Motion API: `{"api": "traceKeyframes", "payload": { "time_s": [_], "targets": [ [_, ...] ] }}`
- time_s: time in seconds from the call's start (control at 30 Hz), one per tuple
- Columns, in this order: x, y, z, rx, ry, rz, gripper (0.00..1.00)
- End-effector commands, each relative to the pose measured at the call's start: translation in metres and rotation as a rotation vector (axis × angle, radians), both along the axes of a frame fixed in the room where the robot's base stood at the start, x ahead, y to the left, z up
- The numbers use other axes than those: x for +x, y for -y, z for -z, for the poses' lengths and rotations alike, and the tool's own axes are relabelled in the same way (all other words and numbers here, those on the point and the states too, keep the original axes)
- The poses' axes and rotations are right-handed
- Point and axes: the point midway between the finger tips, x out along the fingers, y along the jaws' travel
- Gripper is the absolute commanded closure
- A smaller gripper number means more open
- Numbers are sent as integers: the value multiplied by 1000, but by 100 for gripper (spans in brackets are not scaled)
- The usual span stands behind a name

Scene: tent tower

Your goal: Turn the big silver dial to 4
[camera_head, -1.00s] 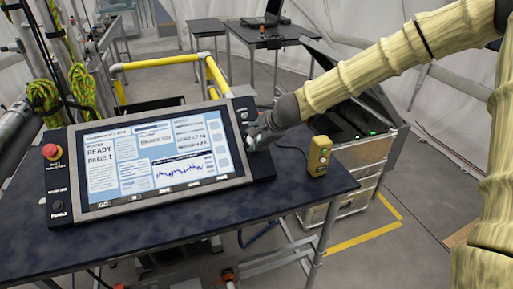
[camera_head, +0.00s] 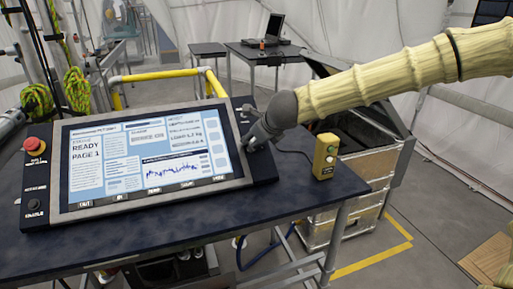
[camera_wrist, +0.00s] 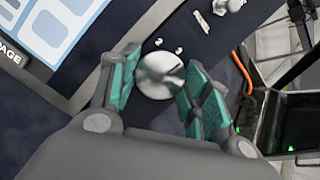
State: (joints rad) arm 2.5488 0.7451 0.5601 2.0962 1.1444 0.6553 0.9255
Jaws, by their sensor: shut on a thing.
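The big silver dial (camera_wrist: 160,75) shows in the wrist view as a round, shiny knob on the dark right-hand margin of the control panel. My gripper (camera_wrist: 157,84) has its two teal-padded fingers on either side of the dial, closed against it. In the head view my gripper (camera_head: 255,138) is at the panel's right edge and hides the dial. The panel's screen (camera_head: 145,160) reads "READY" and "PAGE 1".
A smaller silver knob (camera_wrist: 228,5) sits above the dial in the wrist view. A yellow button box (camera_head: 325,156) stands on the dark table (camera_head: 200,225) to the right of the panel. A red emergency button (camera_head: 34,145) is at the panel's left. An open case (camera_head: 375,150) stands behind.

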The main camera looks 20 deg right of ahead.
Motion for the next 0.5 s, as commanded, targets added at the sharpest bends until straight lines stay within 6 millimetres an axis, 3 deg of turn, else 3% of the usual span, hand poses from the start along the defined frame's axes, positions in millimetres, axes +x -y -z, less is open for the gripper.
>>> {"api": "traceKeyframes", "payload": {
  "time_s": [0.5],
  "targets": [
    [0, -2, 4, 262, -8, 375, 77]
  ]
}}
